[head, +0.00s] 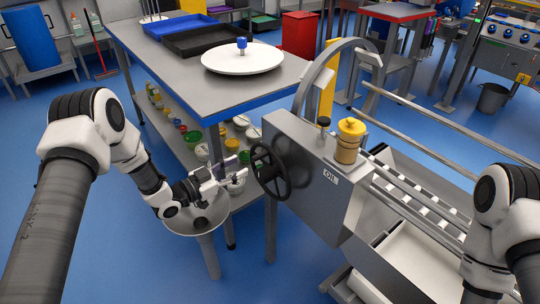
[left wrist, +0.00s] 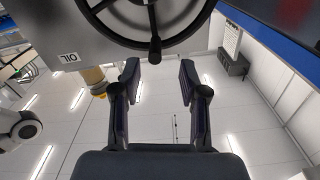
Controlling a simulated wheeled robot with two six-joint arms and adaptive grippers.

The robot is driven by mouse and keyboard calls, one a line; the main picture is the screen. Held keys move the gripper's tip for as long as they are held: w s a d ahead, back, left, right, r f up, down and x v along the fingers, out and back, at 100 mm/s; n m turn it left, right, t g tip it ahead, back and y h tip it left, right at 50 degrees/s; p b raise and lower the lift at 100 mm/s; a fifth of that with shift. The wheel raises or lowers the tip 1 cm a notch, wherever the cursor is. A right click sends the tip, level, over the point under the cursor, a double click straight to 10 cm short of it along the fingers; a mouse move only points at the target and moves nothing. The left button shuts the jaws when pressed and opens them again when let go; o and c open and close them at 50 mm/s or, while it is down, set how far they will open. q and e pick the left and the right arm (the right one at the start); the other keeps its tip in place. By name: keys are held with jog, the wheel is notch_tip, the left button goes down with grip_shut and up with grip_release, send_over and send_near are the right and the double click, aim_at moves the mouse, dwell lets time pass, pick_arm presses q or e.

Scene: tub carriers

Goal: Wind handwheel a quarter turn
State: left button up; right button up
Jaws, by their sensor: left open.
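The black spoked handwheel (head: 269,171) is mounted on the left end face of the grey machine housing (head: 318,192). My left gripper (head: 238,174) is open and empty, just left of the wheel and apart from it in the head view. In the left wrist view, the wheel's dark handle (left wrist: 155,48) lies beyond the gap between the open fingertips (left wrist: 160,73), close to the middle. Only part of the wheel shows at the top of that view. My right arm comes in at the right edge of the head view, and its gripper is out of the picture.
A steel workbench (head: 180,66) with a white round disc (head: 243,58) stands behind the left gripper. A round stand (head: 200,221) is just below my left wrist. A yellow-capped oil cup (head: 349,140) tops the housing. Blue floor is free in front.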

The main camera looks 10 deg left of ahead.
aim_at(258, 155)
pick_arm(q)
jog(key=shift+w+d+r, duration=0.2)
jog(key=shift+d+r, duration=0.15)
jog(key=shift+d, duration=0.2)
jog(key=shift+w+d+r, duration=0.15)
jog(key=shift+d+r, duration=0.15)
jog(key=shift+d, duration=0.2)
jog(key=x, duration=0.5)
jog(key=shift+w+a+f, duration=0.1)
jog(key=shift+a+f, duration=0.2)
jog(key=shift+f, duration=0.05)
jog(key=shift+w+d+r, duration=0.15)
jog(key=shift+w+d, duration=0.1)
jog(key=shift+d, duration=0.05)
grip_shut()
